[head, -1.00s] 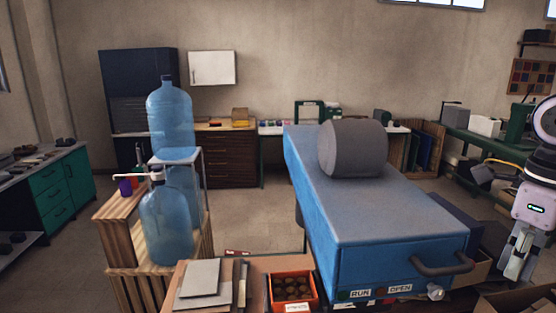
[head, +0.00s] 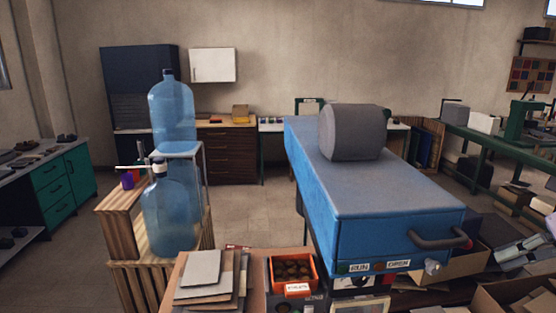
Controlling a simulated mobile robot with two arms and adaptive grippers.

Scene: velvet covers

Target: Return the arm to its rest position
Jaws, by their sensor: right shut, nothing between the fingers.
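My right gripper (head: 506,256) is at the right edge of the head view, low down, beside the blue machine and over the cardboard boxes. Its fingers are shut and hold nothing. Most of my right arm is out of the picture. My left gripper is not in view. The blue machine (head: 385,205) has a grey drum (head: 355,132) on top, a dark handle (head: 438,240) and RUN and OPEN labels on its front. The gripper is to the right of the handle and apart from it.
An orange bin (head: 305,268) of brown pieces and a stack of boards (head: 205,272) are at the front. Large blue water bottles (head: 172,215) stand on wood at the left. Bare floor (head: 250,215) shows in the middle.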

